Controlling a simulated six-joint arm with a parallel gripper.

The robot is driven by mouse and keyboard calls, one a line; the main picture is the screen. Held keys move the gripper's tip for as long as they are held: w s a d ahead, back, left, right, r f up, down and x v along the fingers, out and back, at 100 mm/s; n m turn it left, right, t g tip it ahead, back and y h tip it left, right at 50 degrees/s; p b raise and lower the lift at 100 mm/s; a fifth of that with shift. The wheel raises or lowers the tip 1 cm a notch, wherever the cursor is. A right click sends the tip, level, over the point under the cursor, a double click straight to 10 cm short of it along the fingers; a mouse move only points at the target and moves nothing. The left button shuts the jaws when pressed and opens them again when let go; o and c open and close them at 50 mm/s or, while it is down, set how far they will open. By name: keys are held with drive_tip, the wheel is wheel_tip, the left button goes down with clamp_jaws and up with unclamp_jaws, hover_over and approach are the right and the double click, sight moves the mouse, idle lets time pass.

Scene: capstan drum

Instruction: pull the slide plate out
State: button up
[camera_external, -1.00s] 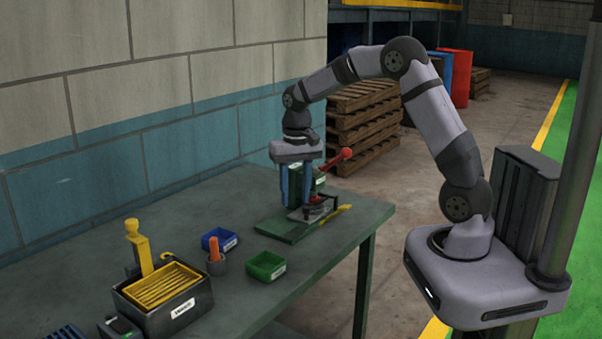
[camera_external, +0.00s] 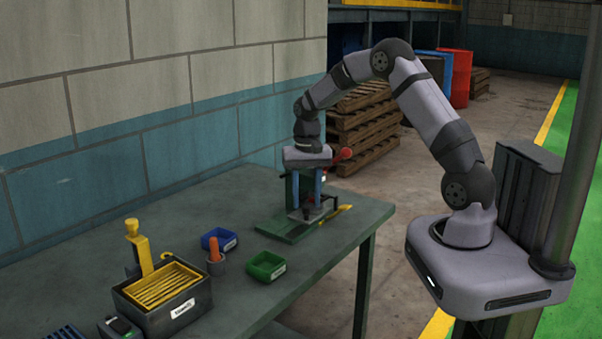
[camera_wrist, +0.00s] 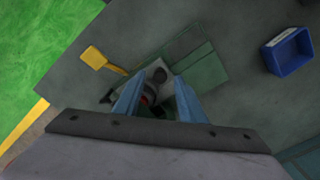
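A green fixture with a flat base (camera_external: 283,229) stands on the bench. A light grey plate, which looks like the slide plate (camera_external: 298,215), lies low on it under my gripper; its light surface also shows in the wrist view (camera_wrist: 155,70). My gripper (camera_external: 306,206) points down over the fixture with its two blue fingers apart. In the wrist view my gripper (camera_wrist: 158,100) has a dark round part with some red between the fingers. I cannot tell whether either finger touches it. The gripper body hides much of the fixture.
A red ball knob (camera_external: 343,154) sticks out behind my gripper. Blue (camera_external: 219,240) and green (camera_external: 266,266) bins and a yellow-topped box (camera_external: 163,291) stand left.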

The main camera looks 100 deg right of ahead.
drive_tip(key=shift+f, duration=0.8)
drive_tip(key=shift+c, duration=0.3)
clamp_jaws()
drive_tip(key=w+a, duration=0.6)
drive_tip(key=shift+w+a+r, duration=0.1)
drive_tip(key=shift+w+a, duration=0.2)
drive_tip(key=shift+w, duration=0.05)
drive_tip(key=shift+o, duration=0.3)
unclamp_jaws()
drive_tip(key=shift+w+a, duration=0.1)
